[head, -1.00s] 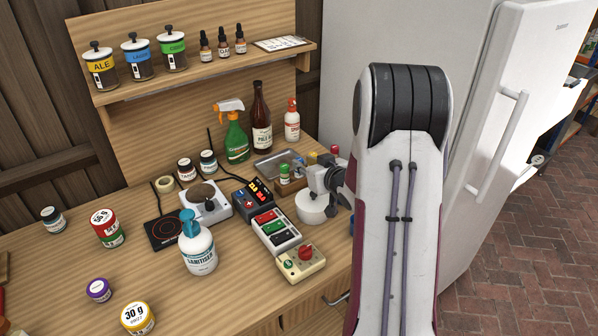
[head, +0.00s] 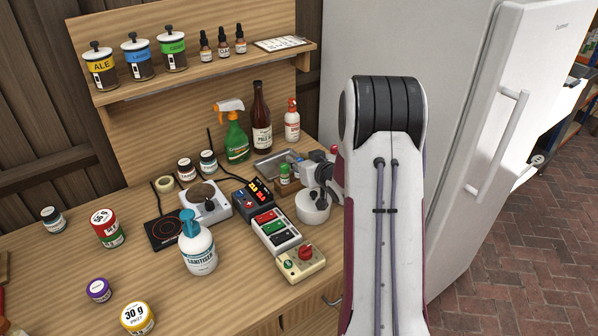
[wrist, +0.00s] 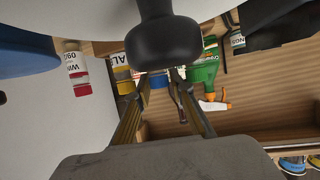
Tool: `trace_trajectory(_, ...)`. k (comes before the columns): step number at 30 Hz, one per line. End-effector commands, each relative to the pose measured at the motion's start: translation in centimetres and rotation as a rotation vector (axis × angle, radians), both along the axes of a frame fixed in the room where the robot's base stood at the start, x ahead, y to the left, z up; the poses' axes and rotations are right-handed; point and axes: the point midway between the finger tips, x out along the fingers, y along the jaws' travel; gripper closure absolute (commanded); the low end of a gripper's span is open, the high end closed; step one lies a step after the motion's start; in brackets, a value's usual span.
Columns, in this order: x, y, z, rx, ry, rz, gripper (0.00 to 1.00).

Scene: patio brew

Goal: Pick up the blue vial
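In the head view, my gripper (head: 320,173) is at the small vial rack (head: 288,190) at the back right of the bench, partly hidden behind my arm. A green-capped vial (head: 284,173) stands in the rack, left of my gripper. I cannot make out the blue vial in the head view now; my gripper covers that part. In the wrist view, my two fingers (wrist: 160,82) are apart, with a small blue patch (wrist: 157,81) between their tips, likely the blue vial. A yellow piece (wrist: 123,82) shows just left of it. I see no firm grip on anything.
A metal tray (head: 270,168) lies behind the rack. The green spray bottle (head: 236,140), brown bottle (head: 261,125) and white-and-red bottle (head: 292,121) stand further back. A switch box (head: 275,231) is in front. A dark rounded shape (wrist: 160,42) blocks the wrist view's upper middle.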

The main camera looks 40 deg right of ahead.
Motion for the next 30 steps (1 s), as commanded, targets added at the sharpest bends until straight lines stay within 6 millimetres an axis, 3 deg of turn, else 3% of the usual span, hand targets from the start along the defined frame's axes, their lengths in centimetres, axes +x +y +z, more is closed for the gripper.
trace_trajectory(10, -0.04, 0.0, -0.01, 0.0, 0.0, 0.0, 0.78)
trace_trajectory(12, -0.04, 0.0, -0.01, 0.0, 0.0, 0.0, 0.96)
trace_trajectory(13, -0.05, 0.0, 0.0, 0.0, 0.0, 0.0, 1.0)
trace_trajectory(30, -0.01, 0.0, 0.94, 0.0, -0.001, 0.0, 1.0)
